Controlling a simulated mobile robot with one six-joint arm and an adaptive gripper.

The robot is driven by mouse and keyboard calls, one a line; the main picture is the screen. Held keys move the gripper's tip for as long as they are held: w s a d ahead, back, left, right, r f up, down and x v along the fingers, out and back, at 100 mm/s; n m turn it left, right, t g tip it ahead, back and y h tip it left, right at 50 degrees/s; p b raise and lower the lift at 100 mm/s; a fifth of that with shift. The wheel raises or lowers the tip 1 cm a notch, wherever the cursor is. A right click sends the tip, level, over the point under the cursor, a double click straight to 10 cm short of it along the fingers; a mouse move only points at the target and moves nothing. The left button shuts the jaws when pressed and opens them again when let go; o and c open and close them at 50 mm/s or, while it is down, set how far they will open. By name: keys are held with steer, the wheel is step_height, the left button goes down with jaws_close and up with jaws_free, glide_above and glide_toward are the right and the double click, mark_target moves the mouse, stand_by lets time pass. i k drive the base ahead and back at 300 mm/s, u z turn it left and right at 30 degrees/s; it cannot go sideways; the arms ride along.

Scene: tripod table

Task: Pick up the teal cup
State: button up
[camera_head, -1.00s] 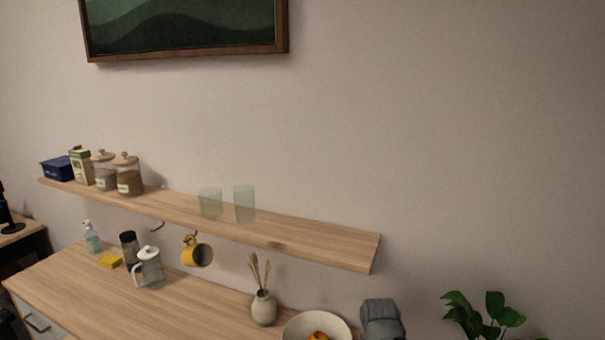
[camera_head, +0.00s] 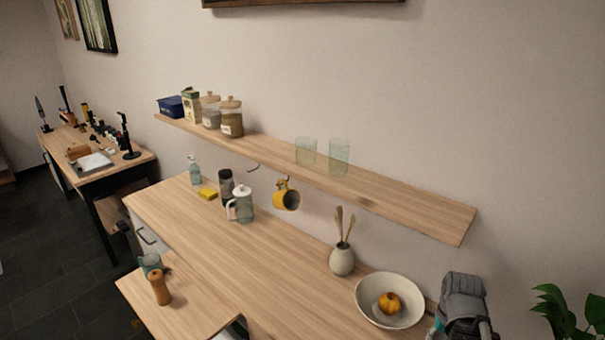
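A translucent teal cup (camera_head: 150,263) stands at the lower left, near the far edge of a small wooden table (camera_head: 190,305). A brown wooden mill (camera_head: 160,288) stands right in front of it and hides a little of its lower part. Two pale green, see-through glasses, one left (camera_head: 306,152) and one right (camera_head: 340,157), stand upright on the wall shelf. My gripper is not in view.
The long wooden counter (camera_head: 265,265) holds a glass pitcher (camera_head: 241,205), a vase (camera_head: 342,260) and a bowl (camera_head: 363,305) with orange fruit. A yellow mug (camera_head: 287,200) hangs under the shelf (camera_head: 400,195). A grey object (camera_head: 462,298) stands lower right. Dark floor (camera_head: 55,250) is clear at left.

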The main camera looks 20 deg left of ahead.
mark_target(151, 262)
steer(key=u, duration=1.9)
